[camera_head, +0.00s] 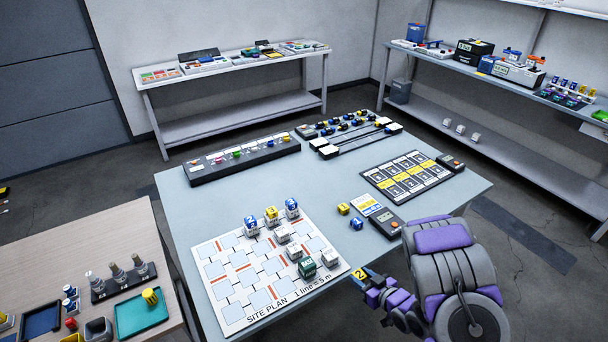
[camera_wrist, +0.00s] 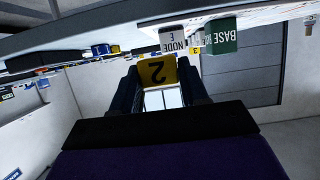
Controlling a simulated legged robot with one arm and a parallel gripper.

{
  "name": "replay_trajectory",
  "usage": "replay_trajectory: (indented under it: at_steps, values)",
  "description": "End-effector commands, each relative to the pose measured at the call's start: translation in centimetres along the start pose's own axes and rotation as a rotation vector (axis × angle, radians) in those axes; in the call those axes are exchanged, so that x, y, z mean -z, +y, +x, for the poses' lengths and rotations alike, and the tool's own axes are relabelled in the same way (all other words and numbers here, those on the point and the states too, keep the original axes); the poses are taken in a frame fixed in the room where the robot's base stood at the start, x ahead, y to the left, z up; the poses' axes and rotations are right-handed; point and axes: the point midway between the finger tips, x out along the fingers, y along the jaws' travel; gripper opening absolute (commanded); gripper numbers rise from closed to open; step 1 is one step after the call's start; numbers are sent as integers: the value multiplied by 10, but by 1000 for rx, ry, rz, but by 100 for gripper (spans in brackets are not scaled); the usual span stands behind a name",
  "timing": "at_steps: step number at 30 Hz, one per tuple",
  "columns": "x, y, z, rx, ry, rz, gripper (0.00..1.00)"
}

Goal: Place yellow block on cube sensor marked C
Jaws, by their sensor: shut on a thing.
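My gripper (camera_head: 366,281) is shut on a yellow block (camera_head: 359,274) marked 2, just off the right edge of the site plan board (camera_head: 236,318). The wrist view, which is upside down, shows the yellow block (camera_wrist: 157,72) between the fingers. On the board stand white cubes (camera_head: 282,235), some topped with blue blocks (camera_head: 291,203) and one with a yellow block (camera_head: 271,212). A green cube (camera_head: 307,268) stands nearer. In the wrist view a white cube reads NODE E (camera_wrist: 173,40) and the green cube reads BASE (camera_wrist: 222,37). I cannot make out a C mark.
A loose yellow block (camera_head: 343,208) and a blue block (camera_head: 356,223) lie on the table near a handheld meter (camera_head: 384,222). A dark label panel (camera_head: 411,178) and a long sensor rack (camera_head: 242,159) are farther back. A wooden side table (camera_head: 50,255) stands left.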

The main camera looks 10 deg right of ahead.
Motion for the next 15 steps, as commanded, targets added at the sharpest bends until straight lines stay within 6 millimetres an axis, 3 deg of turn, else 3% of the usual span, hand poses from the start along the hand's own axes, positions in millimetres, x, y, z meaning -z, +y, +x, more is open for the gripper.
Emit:
replay_trajectory:
  at_steps: [5,8,15]
  values:
    - [7,4,2,-4,2,0,10]
    - [25,14,8,-16,7,2,10]
    - [98,34,24,-58,12,16,10]
